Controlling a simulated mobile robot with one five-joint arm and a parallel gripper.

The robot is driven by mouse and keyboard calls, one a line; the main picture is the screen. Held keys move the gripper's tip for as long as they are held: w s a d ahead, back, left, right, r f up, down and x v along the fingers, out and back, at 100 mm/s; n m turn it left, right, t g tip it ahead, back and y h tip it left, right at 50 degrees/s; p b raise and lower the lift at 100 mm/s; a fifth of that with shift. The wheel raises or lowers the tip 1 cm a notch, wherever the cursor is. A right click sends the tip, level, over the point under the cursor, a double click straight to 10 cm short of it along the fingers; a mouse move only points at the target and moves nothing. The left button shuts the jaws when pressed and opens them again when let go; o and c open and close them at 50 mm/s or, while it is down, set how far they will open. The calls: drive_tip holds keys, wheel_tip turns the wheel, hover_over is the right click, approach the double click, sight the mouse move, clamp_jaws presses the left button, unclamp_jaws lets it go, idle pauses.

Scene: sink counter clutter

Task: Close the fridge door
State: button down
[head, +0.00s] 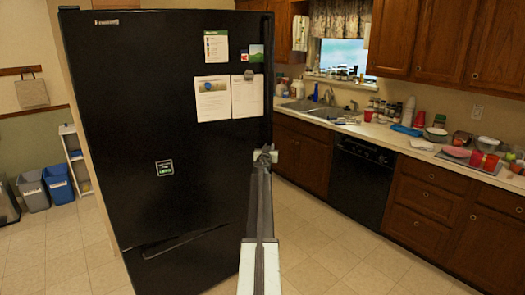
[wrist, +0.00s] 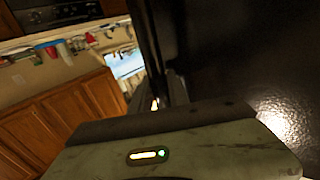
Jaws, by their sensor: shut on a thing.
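The black fridge door (head: 130,130) fills the left and middle of the head view, with papers and magnets on its face. Whether it stands ajar I cannot tell clearly. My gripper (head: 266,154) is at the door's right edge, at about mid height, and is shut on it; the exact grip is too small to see. In the wrist view the dark door surface (wrist: 250,55) fills the right side, close to the gripper body. The fingertips are mostly hidden there.
Wooden cabinets (head: 425,200) and a black dishwasher (head: 361,180) line the right wall under a cluttered counter with a sink (head: 310,105). Blue and grey bins (head: 58,182) stand at the left. The tiled floor (head: 330,255) between fridge and cabinets is clear.

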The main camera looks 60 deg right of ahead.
drive_tip(key=c, duration=1.3)
unclamp_jaws()
drive_tip(key=shift+s+d, duration=0.2)
drive_tip(key=shift+s, duration=0.15)
drive_tip(key=shift+w+a, duration=0.15)
drive_tip(key=shift+w, duration=0.2)
drive_tip(key=shift+a, duration=0.1)
drive_tip(key=v, duration=0.7)
drive_tip(key=shift+a, duration=0.3)
